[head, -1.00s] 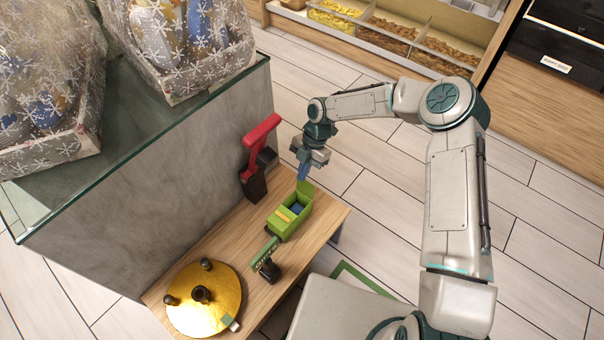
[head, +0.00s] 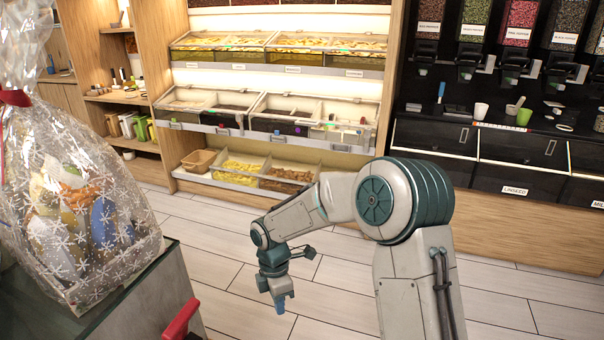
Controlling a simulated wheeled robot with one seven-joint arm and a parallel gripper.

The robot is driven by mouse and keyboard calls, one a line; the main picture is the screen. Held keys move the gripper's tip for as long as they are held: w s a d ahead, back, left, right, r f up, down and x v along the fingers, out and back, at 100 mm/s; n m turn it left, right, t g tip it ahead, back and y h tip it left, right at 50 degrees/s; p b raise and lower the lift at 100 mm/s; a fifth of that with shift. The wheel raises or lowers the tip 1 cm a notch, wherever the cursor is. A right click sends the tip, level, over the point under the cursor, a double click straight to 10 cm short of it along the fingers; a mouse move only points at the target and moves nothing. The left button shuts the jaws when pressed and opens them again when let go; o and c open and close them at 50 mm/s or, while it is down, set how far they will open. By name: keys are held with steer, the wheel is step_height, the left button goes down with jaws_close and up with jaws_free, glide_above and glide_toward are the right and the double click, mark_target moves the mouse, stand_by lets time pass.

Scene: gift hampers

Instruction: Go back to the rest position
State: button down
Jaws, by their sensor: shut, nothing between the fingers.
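My gripper (head: 281,304) hangs at the end of my bent arm in the head view, pointing down over the tiled floor. It is shut with nothing held. It is apart from every object in view. The small wooden table with the green box and gold disc is out of view now.
A wrapped gift hamper (head: 75,205) stands on the glass-topped counter (head: 150,295) at left. Part of a red handle (head: 182,322) shows at the bottom. Shelves of bins (head: 270,115) and a dark dispenser unit (head: 490,145) line the back. The floor (head: 225,245) between is clear.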

steer(key=s+d+r+m+t+p, duration=0.1)
steer(key=s+d+r+m+p, duration=0.2)
steer(key=s+d+r+m, duration=0.3)
steer(key=s+d+r+m+t+p, duration=0.2)
steer(key=s+d+r+m, duration=0.4)
steer(key=r+m, duration=0.3)
steer(key=s+d+r+m+t+p, duration=0.1)
steer(key=s+d+r+m+p, duration=0.3)
steer(key=r, duration=0.8)
steer(key=s+d+m, duration=0.2)
steer(key=d+m, duration=0.1)
steer(key=d, duration=0.1)
steer(key=shift+s+d+r+m+y+p, duration=0.25)
steer(key=shift+s+d+m+y+p, duration=0.05)
steer(key=shift+m+p, duration=0.1)
